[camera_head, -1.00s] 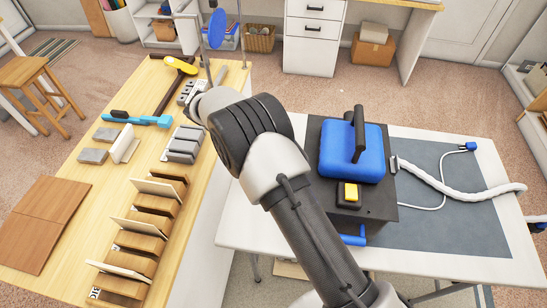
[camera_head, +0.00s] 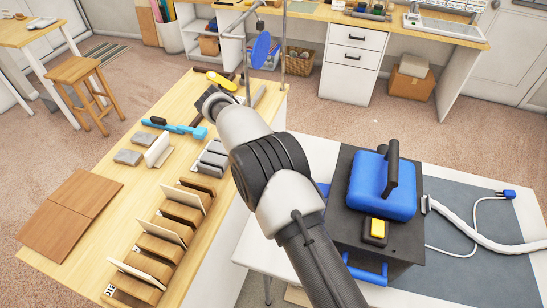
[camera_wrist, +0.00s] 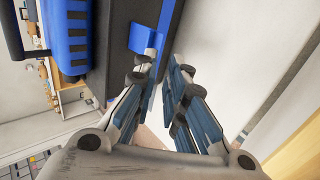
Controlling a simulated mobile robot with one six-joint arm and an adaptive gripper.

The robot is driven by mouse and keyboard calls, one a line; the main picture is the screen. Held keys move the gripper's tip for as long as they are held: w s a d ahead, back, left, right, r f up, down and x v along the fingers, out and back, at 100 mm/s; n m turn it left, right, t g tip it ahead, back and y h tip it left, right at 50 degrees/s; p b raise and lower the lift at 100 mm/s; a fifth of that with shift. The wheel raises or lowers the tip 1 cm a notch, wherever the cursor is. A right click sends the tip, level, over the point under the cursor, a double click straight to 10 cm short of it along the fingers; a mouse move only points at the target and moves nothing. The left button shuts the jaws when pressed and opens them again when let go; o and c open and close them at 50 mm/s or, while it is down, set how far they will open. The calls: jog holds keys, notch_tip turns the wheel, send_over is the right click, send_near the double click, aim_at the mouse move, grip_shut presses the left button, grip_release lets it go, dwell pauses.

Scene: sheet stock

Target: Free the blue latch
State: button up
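A black box (camera_head: 398,243) carries a blue case (camera_head: 372,190) with a black handle, and a yellow-topped button stands in front. A blue bar (camera_head: 366,272) juts from the box's front, and a blue piece (camera_head: 323,189) shows at its left side, partly behind my arm. Contact cannot be told. My gripper is hidden in the head view.
A wooden bench (camera_head: 110,210) on the left holds slotted blocks, boards, a blue tool (camera_head: 175,126) and a yellow-handled tool. A white hose (camera_head: 480,236) and a blue plug lie on the grey mat right of the box.

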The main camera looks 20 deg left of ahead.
jog(key=shift+v, duration=1.8)
